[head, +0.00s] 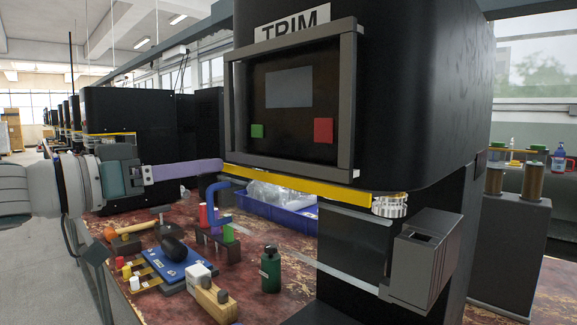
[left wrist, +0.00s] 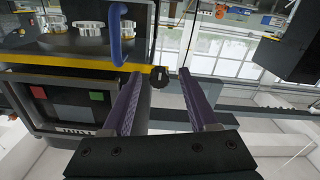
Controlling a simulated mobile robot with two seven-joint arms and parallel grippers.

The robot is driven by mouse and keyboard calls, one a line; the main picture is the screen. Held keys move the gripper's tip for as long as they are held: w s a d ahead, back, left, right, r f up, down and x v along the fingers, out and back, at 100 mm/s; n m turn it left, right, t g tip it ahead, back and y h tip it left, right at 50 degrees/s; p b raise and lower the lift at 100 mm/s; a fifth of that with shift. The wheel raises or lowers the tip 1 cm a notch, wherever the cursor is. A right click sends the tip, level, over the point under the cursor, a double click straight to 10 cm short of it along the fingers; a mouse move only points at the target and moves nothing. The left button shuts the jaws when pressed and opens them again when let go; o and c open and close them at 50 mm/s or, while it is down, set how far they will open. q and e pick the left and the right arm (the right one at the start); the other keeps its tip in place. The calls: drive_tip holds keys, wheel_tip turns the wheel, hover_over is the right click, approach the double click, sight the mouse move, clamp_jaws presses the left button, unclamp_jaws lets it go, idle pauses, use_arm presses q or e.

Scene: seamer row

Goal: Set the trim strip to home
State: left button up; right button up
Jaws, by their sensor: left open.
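The machine labelled TRIM (head: 292,25) has a framed panel with a dark screen (head: 289,88), a green button (head: 257,131) and a red button (head: 323,131). A yellow strip (head: 300,185) runs along its lower edge; I cannot tell whether this is the trim strip. It also shows in the left wrist view (left wrist: 75,62), near a dark round knob (left wrist: 160,84) that lies in line between my fingers. My left gripper (head: 221,165) is open, with its purple fingers at the strip's left end. Contact cannot be told. My right gripper is not in view.
The worn red bench holds a blue tray (head: 297,217), a green bottle (head: 270,270), a blue board (head: 160,268) and several small tools. A grey box (head: 420,258) juts out at right.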

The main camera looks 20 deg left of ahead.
use_arm(q)
drive_tip(key=p+v, duration=0.1)
drive_tip(key=v, duration=0.9)
drive_tip(key=shift+p, duration=0.3)
